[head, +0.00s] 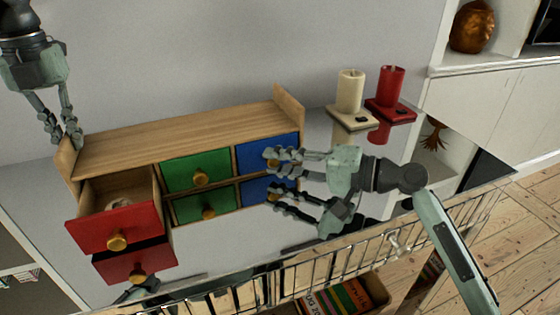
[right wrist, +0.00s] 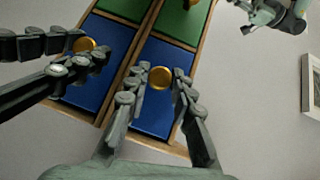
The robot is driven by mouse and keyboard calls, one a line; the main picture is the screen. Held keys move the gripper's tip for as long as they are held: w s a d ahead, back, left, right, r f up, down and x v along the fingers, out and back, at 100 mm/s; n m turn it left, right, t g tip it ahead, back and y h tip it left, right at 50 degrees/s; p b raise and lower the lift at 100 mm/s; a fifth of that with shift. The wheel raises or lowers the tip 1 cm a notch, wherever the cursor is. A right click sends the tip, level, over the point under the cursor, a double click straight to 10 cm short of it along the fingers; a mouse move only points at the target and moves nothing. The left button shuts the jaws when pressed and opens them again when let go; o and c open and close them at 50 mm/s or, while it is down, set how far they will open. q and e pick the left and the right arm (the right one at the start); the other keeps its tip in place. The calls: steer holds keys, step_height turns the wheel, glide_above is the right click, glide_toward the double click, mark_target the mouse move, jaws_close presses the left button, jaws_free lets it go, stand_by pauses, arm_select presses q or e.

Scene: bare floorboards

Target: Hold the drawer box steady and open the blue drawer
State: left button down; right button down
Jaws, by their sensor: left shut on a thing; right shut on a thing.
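The wooden drawer box (head: 185,138) stands on a glossy surface in the head view, with red, green and blue drawers in a row. The blue drawer (head: 282,144), at the right end, looks closed and flush; its face also shows in the right wrist view (right wrist: 160,105). My right gripper (head: 268,161) is shut on the blue drawer's gold knob (right wrist: 160,77), one finger on each side. My left gripper (head: 66,139) points down and is shut on the box's left end panel (head: 68,160). Fingers partly hide the knob in the head view.
The red drawer (head: 113,224) is pulled out, with a small pale object inside. The green drawer (head: 197,168) is closed. A white candle (head: 350,90) and a red candle (head: 390,86) stand right of the box. The glossy top mirrors the drawers and my right gripper.

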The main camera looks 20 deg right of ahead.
steer(key=shift+s, duration=0.1)
arm_select(q)
steer(key=shift+r, duration=0.1)
arm_select(e)
steer(key=s, duration=0.8)
steer(key=shift+s+d, duration=0.15)
steer(key=shift+s, duration=0.05)
steer(key=c, duration=1.3)
jaws_free()
steer(key=v, duration=1.2)
